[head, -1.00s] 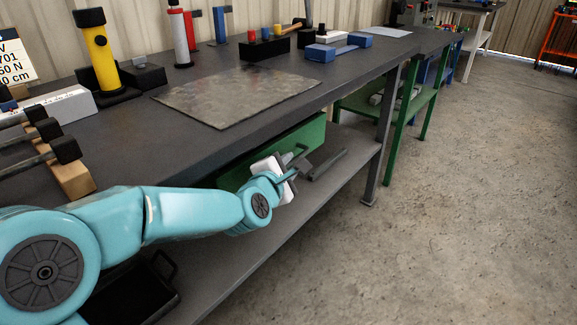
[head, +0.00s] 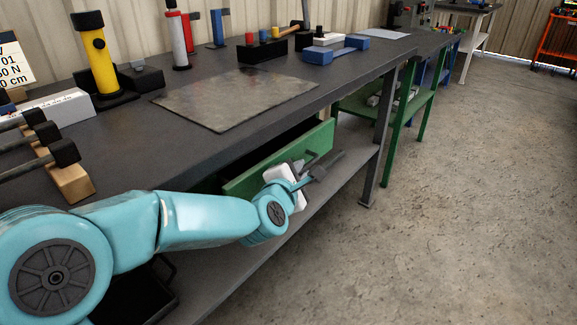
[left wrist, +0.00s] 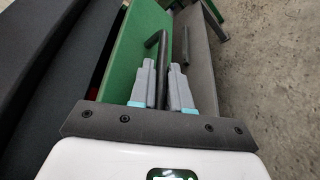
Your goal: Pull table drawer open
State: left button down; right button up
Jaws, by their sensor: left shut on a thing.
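The green table drawer (head: 245,184) sits under the dark bench top, partly open, with a dark gap showing behind its front. Its front also shows in the left wrist view (left wrist: 135,50). My left gripper (head: 312,168) is at the drawer front and shut on the dark bar handle (left wrist: 161,75). In the left wrist view, the two grey fingers (left wrist: 161,84) stand on either side of the handle. Most of the drawer's inside is hidden by the bench top and the drawer front. My right gripper is not in view.
The dark workbench (head: 350,68) carries a metal plate (head: 236,97), a yellow cylinder (head: 97,55) and a blue block piece (head: 335,48). A grey lower shelf (head: 350,160) runs beneath the drawer. Open concrete floor (head: 470,190) lies to the right.

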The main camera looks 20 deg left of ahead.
pick_arm(q)
jog(key=s+d, duration=0.3)
jog(key=d, duration=0.6)
jog(key=s+d, duration=0.3)
jog(key=d, duration=0.6)
jog(key=shift+s+d+p, duration=0.2)
jog(key=shift+s+p, duration=0.1)
jog(key=c, duration=1.4)
grip_release()
jog(key=shift+c, duration=0.2)
